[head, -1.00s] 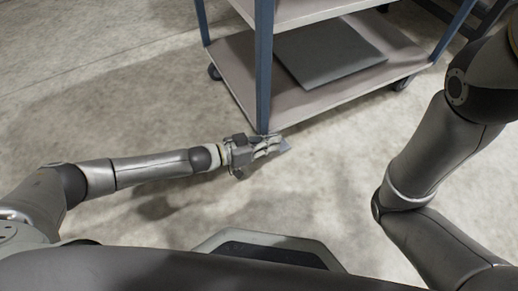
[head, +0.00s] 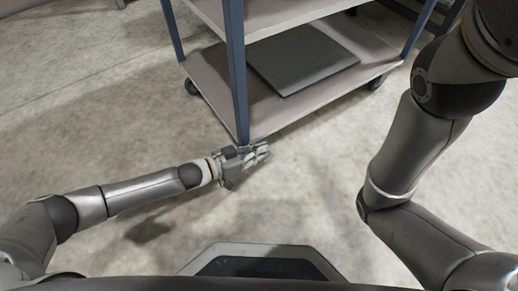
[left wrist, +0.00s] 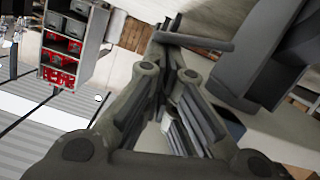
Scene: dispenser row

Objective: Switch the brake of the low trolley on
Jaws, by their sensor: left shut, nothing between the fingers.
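The trolley (head: 200,68) has blue posts and at least two pale shelves; its near corner post meets the lower shelf just above my left gripper (head: 262,153). That gripper is low over the floor, beside and just in front of this corner, with its fingers shut and empty. In the left wrist view, its fingertips (left wrist: 170,45) are together near a short grey bar (left wrist: 205,43) that crosses in front; I cannot tell if they touch. I cannot tell for sure whether the bar is the brake, nor its setting. The near caster is hidden in the head view. My right gripper is out of view.
A flat dark grey panel (head: 302,60) lies on the lower shelf. Two other casters show, at the left (head: 192,87) and right (head: 376,83). The concrete floor (head: 320,160) around is clear. A shelf unit with red bins (left wrist: 72,45) shows in the left wrist view.

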